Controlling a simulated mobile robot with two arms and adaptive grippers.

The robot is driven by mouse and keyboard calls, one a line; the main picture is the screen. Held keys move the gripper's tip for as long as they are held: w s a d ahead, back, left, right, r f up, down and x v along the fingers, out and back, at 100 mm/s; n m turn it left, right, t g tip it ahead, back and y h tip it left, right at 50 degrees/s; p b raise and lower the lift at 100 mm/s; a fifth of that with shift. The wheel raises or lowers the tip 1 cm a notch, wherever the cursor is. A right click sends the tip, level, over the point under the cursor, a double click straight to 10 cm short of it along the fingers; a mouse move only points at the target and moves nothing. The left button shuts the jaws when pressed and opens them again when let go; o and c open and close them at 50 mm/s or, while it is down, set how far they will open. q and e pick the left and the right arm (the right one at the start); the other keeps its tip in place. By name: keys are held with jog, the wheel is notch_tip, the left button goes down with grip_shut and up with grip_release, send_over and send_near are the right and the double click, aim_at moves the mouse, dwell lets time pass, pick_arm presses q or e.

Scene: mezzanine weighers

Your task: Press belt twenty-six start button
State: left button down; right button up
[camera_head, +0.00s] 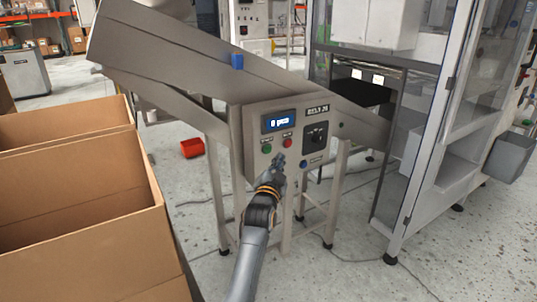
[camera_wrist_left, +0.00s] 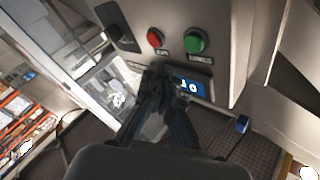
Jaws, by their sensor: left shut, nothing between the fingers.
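The control panel (camera_head: 288,133) on the inclined metal belt has a label that seems to read "BELT 26" and a lit display (camera_head: 282,121) showing "0 pcs". Below the display are a green button (camera_head: 267,149) on the left and a red button (camera_head: 287,143) on the right. My left gripper (camera_head: 279,160) is shut and empty, just below these buttons in the head view, with both uncovered. In the left wrist view the panel is turned over: the green button (camera_wrist_left: 197,40) and red button (camera_wrist_left: 155,37) lie beyond the shut fingers (camera_wrist_left: 163,76). No contact shows.
Open cardboard boxes (camera_head: 125,205) fill the left foreground. A glazed machine frame (camera_head: 430,140) stands at the right. A red bin (camera_head: 192,148) lies on the floor behind.

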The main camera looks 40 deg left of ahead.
aim_at(268, 150)
pick_arm(q)
jog(key=shift+w+a, duration=0.35)
jog(key=shift+a, duration=0.45)
jog(key=shift+w+a, duration=0.3)
jog(key=shift+a, duration=0.45)
pick_arm(e)
jog(key=shift+r, duration=1.25)
pick_arm(q)
jog(key=shift+a, duration=0.1)
jog(key=shift+w+a, duration=0.15)
jog(key=shift+a, duration=0.1)
pick_arm(e)
jog(key=shift+f, duration=0.65)
jog(key=shift+r, duration=0.1)
